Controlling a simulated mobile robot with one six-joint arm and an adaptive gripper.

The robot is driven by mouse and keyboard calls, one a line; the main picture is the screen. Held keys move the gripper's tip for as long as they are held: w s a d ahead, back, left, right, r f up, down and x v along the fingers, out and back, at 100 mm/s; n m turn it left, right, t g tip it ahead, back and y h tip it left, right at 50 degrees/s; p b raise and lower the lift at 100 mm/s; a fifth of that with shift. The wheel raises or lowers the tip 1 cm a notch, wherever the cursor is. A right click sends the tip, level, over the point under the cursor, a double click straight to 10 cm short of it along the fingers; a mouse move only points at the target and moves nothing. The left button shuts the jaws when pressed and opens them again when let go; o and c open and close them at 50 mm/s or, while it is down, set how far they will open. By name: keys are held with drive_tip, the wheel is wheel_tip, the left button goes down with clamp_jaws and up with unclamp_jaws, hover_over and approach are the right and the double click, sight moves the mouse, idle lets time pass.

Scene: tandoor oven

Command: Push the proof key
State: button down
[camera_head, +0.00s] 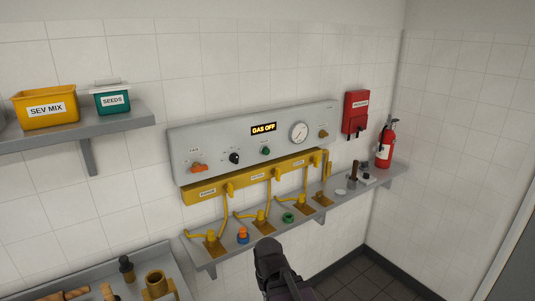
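A grey control panel (190,145) is on the tiled wall, with a lit display (264,129) reading "GAS OFF". It carries an orange-red control (198,168), a black knob (234,158), a green button (265,151), a round gauge (298,132) and a small brass-coloured control (323,134). Their labels are too small to read, so I cannot tell which is the proof key. My gripper (268,250) is dark and below the panel, in front of the narrow shelf's edge, apart from the controls. Its fingers cannot be told apart.
A yellow pipe rail (250,178) runs under the panel, with branches down to a grey shelf (335,207) holding small fittings. A red box (356,112) and a fire extinguisher (386,147) are at right. An upper left shelf (60,138) holds "SEV MIX" and "SEEDS" tubs.

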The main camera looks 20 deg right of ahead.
drive_tip(key=shift+w, duration=0.1)
idle(0.8)
drive_tip(key=m+t+h+b, duration=0.4)
drive_tip(key=m+t+h, duration=0.25)
drive_tip(key=t, duration=1.55)
approach(266, 151)
drive_tip(key=s+d+r, duration=0.2)
drive_tip(key=s+d, duration=0.1)
drive_tip(key=d, duration=0.3)
drive_tip(key=shift+d+r+h, duration=0.45)
drive_tip(key=shift+r+h, duration=0.05)
drive_tip(key=shift+h, duration=0.35)
drive_tip(key=shift+w+y, duration=0.3)
drive_tip(key=w+a, duration=0.2)
drive_tip(key=w, duration=0.6)
drive_tip(key=shift+a, duration=0.4)
